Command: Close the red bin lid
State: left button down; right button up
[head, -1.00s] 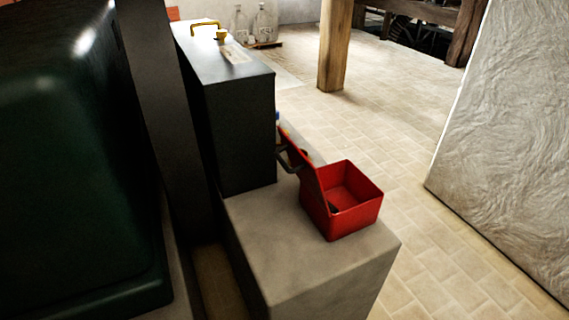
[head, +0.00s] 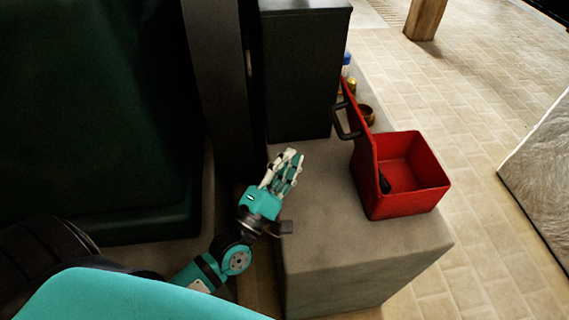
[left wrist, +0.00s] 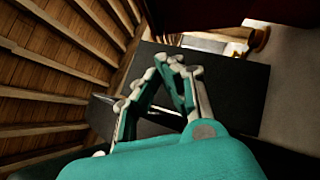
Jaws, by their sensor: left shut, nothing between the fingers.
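The red bin (head: 415,200) stands on a grey stone block, open at the top and facing up. Its red lid (head: 362,135) stands upright along the bin's left side, with a dark handle (head: 346,124) on the lid's left face. My left gripper (head: 292,158) is shut and empty above the left part of the block, left of the lid and apart from it. Its closed fingers show in the left wrist view (left wrist: 172,68). A dark red surface fills the top edge there; I cannot tell which part of the bin it is. My right gripper is not in view.
A tall dark cabinet (head: 302,75) stands behind my left gripper. Small brass pieces (head: 366,113) and a blue-capped item (head: 346,62) sit behind the lid. A large dark green machine (head: 90,110) fills the left. Bare block top (head: 335,205) lies between gripper and bin.

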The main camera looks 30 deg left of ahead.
pick_arm(q)
jog(key=shift+w+d+r+p, duration=0.4)
jog(key=shift+w+d+r, duration=0.2)
jog(key=shift+w, duration=0.5)
jog(key=shift+w+d+r+p, duration=0.45)
jog(key=shift+w+d+r, duration=0.2)
jog(key=shift+w, duration=0.5)
jog(key=shift+w+d+r+p, duration=0.4)
jog(key=shift+w+d+r, duration=0.2)
jog(key=shift+w, duration=0.5)
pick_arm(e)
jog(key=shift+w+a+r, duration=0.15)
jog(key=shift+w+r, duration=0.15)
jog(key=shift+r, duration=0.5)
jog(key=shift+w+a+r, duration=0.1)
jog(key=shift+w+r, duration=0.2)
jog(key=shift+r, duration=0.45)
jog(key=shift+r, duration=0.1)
